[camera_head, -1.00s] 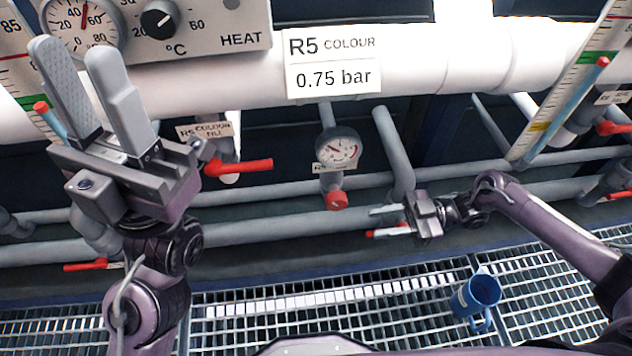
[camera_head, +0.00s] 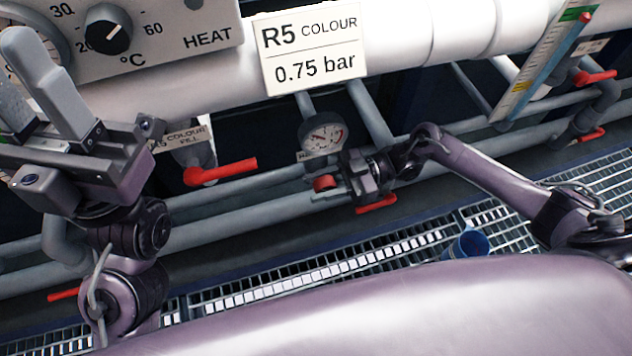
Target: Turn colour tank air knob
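The red air knob (camera_head: 325,183) sits under a round pressure gauge (camera_head: 322,136), below the "R5 COLOUR 0.75 bar" sign (camera_head: 313,48). My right gripper (camera_head: 328,184) reaches in from the right. Its fingers are apart, with the knob at their tips; one pale finger shows just below the knob. The upper finger is mostly hidden, and I cannot tell whether either finger touches the knob. My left gripper (camera_head: 38,82) is raised at the left, fingers up, open and empty.
A red fill valve lever (camera_head: 222,172) is left of the gauge. Another red lever (camera_head: 377,204) lies just below my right gripper. A blue mug (camera_head: 468,245) is on the floor grating, partly hidden. The heat panel (camera_head: 190,28) is at upper left. Grey pipes run behind.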

